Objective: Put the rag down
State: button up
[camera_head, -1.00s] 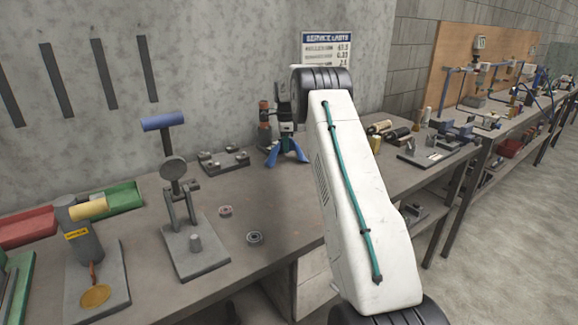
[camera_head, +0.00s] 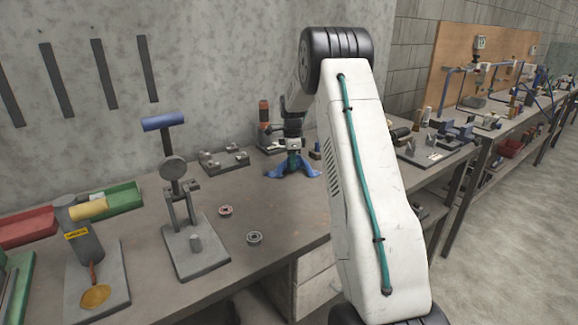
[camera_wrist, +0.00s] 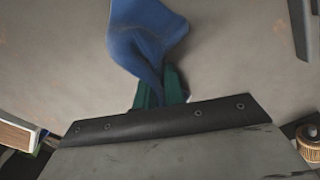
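The blue rag (camera_head: 307,172) is at the back of the near bench, with its two ends spread out to the sides and seeming to touch the bench top. In the wrist view the rag (camera_wrist: 148,38) runs out from between the green fingers. My gripper (camera_head: 293,160) points down over the rag's middle. In the wrist view my gripper (camera_wrist: 160,88) is closed around a fold of the rag. The rag hides part of the fingertips.
A grey fixture plate (camera_head: 224,160) stands left of the rag, and an orange-topped cylinder (camera_head: 264,113) behind it. Two small rings, one red (camera_head: 225,211) and one grey (camera_head: 254,238), lie in front. A press-like stand (camera_head: 196,246) is further left. Bench between is bare.

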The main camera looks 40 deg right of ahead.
jog(key=o, duration=0.6)
jog(key=shift+o, duration=0.2)
jog(key=shift+s+a+r+p, duration=0.1)
jog(key=shift+s+r+p, duration=0.05)
jog(key=shift+r+p, duration=0.4)
jog(key=s+a+r, duration=0.1)
jog(key=s+r, duration=0.2)
jog(key=r, duration=0.6)
jog(key=shift+s+a, duration=0.25)
jog(key=shift+a, duration=0.1)
jog(key=shift+w+d+f, duration=0.1)
jog(key=shift+w, duration=0.15)
jog(key=c, duration=0.9)
jog(key=w, duration=0.1)
jog(key=w+d+f, duration=0.1)
jog(key=w+b, duration=0.1)
jog(key=shift+w+d+f, duration=0.15)
jog(key=shift+d, duration=0.1)
grip_shut()
jog(key=shift+w+d+f, duration=0.1)
jog(key=shift+w+f, duration=0.1)
jog(key=shift+f, duration=1.2)
